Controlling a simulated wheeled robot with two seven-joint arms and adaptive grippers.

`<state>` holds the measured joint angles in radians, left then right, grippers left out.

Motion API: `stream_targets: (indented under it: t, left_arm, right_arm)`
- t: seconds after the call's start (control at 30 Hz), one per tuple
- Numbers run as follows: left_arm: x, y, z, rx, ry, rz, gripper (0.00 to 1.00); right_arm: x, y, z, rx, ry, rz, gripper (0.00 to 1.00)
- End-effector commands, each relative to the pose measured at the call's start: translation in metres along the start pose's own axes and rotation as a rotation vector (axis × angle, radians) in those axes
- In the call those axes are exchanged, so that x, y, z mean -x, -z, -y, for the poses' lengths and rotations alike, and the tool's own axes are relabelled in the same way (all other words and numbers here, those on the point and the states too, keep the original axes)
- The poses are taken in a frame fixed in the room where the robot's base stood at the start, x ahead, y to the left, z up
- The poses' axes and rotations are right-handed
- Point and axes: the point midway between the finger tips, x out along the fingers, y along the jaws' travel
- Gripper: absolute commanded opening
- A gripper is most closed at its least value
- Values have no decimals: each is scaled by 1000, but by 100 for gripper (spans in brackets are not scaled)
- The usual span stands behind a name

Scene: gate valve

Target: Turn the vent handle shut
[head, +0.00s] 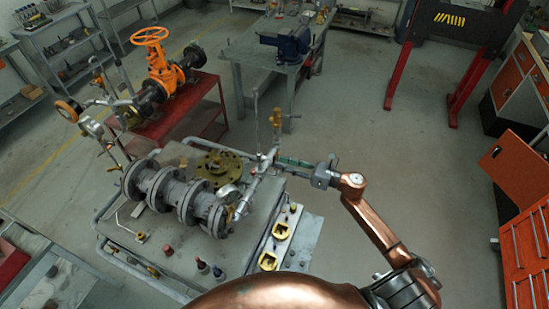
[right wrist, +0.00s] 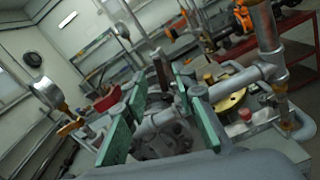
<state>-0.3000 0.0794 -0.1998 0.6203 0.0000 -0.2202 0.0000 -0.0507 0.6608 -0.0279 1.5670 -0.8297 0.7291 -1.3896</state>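My right gripper (head: 283,161) reaches in from the right, its green-padded fingers beside the pipe fittings (head: 266,161) at the right of the bench. In the right wrist view the fingers of this gripper (right wrist: 159,82) stand well apart. A grey pipe piece (right wrist: 158,121) and a dark upright piece (right wrist: 158,68) show in the gap between them. I cannot tell whether either finger touches them. I cannot make out for certain which part is the vent handle. A brass upright fitting (head: 276,118) stands just behind the gripper. My left gripper is not in view.
The grey bench (head: 185,245) carries a flanged pipe assembly (head: 175,197), a round brass flange (head: 219,165) and yellow parts (head: 269,261). A pressure gauge (right wrist: 45,91) is at the left in the wrist view. An orange valve (head: 158,62) stands on a red table behind. Open floor lies right.

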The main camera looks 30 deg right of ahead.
Motion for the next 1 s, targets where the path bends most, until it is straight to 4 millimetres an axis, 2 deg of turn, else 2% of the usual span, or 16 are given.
stream_targets:
  t: [0.1,0.3,0.63,1.0]
  left_arm:
    - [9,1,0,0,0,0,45]
    - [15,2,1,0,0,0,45]
    - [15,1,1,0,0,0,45]
    - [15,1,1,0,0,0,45]
  right_arm:
    - [-20,-3,-1,-2,0,2,25]
    - [-40,-1,0,-4,1,1,25]
    - [-44,0,1,-4,2,1,25]
    - [-43,0,1,-4,3,1,1]
